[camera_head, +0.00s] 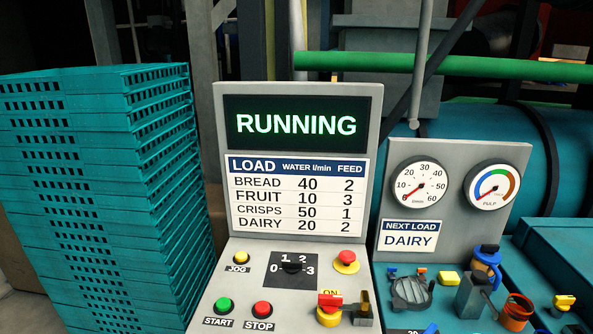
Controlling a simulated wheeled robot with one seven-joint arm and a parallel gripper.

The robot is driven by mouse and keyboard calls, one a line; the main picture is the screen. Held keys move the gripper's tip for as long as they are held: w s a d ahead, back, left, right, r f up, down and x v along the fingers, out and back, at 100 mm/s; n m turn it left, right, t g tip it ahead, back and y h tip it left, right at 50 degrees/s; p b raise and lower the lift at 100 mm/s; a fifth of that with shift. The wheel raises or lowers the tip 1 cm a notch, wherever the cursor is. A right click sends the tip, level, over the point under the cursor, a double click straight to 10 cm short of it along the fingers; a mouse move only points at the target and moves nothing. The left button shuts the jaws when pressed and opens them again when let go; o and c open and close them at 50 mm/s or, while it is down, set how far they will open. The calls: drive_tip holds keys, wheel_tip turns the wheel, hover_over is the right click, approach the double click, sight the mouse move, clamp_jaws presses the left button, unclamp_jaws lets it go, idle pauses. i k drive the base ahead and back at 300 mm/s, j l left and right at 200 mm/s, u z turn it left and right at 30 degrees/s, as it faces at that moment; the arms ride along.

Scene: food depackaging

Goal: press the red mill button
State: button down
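The control panel (228,256) stands in the middle of the view. Low on it is a red button (262,308) labelled STOP, right of a green button (224,305) labelled START. A red mushroom button (347,257) on a yellow base sits higher at the right. No label reading "mill" can be made out on either red button. The display (296,124) above reads RUNNING in green. My gripper is not in view, and nothing visibly touches the buttons.
A tall stack of teal crates (90,180) stands close at left. A yellow JOG button (240,258), a 0-3 selector (292,268) and a red-yellow switch (329,308) share the panel. A gauge board (455,160) reads NEXT LOAD DAIRY; small fittings crowd below it.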

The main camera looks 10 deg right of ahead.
sight(262, 306)
drive_tip(key=i+j+u, duration=0.2)
drive_tip(key=j, duration=0.2)
drive_tip(key=i+j+u, duration=0.2)
drive_tip(key=j, duration=0.15)
drive_tip(key=i+j+u, duration=0.2)
drive_tip(key=k+j, duration=0.05)
drive_tip(key=j, duration=0.1)
